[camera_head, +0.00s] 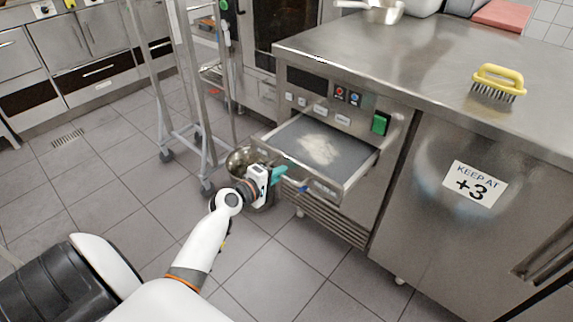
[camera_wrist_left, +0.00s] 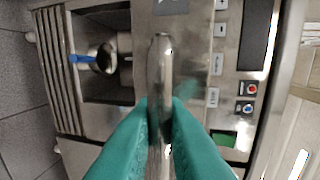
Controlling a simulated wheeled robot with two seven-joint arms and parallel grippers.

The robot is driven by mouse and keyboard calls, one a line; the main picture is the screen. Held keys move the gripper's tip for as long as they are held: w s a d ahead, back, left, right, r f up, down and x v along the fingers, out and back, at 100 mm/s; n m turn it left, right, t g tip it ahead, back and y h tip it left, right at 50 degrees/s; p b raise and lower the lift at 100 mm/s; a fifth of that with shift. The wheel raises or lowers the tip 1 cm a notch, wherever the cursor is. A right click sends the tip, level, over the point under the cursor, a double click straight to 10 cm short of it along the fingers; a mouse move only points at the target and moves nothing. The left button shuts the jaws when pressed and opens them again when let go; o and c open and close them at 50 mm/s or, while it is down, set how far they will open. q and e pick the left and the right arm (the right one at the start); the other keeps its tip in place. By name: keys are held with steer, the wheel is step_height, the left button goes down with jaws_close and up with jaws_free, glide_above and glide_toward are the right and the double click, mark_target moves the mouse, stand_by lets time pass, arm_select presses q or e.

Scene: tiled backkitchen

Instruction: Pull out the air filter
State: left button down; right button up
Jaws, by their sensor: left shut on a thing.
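The air filter (camera_head: 345,160) shows in the head view as a flat grey, tray-like panel with a pale dusty patch on top. It stands out from the front of the steel counter unit, below the control panel. My left gripper (camera_head: 281,173) is at the near left end of its front. In the left wrist view the teal fingers of my left gripper (camera_wrist_left: 160,128) are shut on a metal handle bar (camera_wrist_left: 160,70). The fingers hide part of the bar. My right gripper is in neither view.
A steel bowl (camera_head: 238,160) sits on the floor behind my left gripper. A wheeled rack (camera_head: 160,80) stands to its left. A yellow brush (camera_head: 498,82) lies on the counter (camera_head: 420,65). Louvred vents (camera_head: 335,217) are below the filter. The tiled floor in front is clear.

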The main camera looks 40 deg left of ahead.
arm_select(q)
steer(key=f+v, duration=0.1)
steer(key=v, duration=0.6)
steer(key=shift+s+f, duration=0.2)
steer(key=shift+f, duration=0.05)
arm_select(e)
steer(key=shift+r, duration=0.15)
arm_select(q)
steer(key=c, duration=1.6)
jaws_free()
steer(key=shift+o, duration=0.2)
